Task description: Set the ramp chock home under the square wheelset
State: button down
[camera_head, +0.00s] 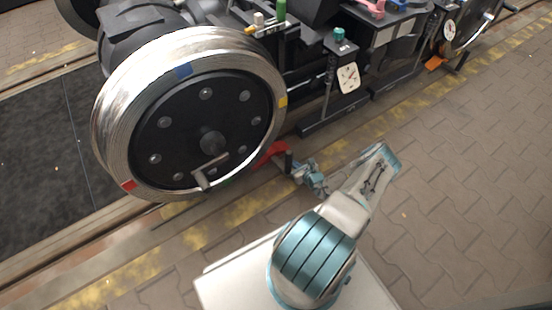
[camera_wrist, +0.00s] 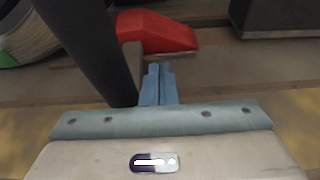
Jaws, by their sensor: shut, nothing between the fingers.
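The large near wheel (camera_head: 182,125), with a bright steel tread and coloured rim marks, stands on the rail at left. A red chock (camera_head: 270,152) lies at the right of its foot; whether they touch I cannot tell. The red chock also shows at the top of the wrist view (camera_wrist: 160,32), with a dark upright post (camera_wrist: 88,40) close by. My gripper (camera_head: 291,166) is shut and empty, low beside the chock. In the wrist view its blue fingers (camera_wrist: 158,80) are together, just short of the chock. A squarish pale dial plate (camera_head: 348,77) hangs to the wheel's right.
A round dial plate (camera_head: 450,30) hangs near a farther wheel, with an orange piece (camera_head: 433,63) low beside it. Pink and blue items lie on a dark bench. The paving (camera_head: 470,170) at right is clear.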

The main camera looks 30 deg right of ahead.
aim_at(290, 171)
jog(key=shift+s+a+p, duration=0.15)
jog(key=shift+a+p, duration=1)
jog(key=shift+a, duration=0.85)
jog(key=shift+s+a+p, duration=0.15)
jog(key=shift+a+p, duration=0.7)
jog(key=shift+a, duration=0.7)
jog(key=shift+d+b, duration=0.95)
jog(key=shift+d, duration=1.05)
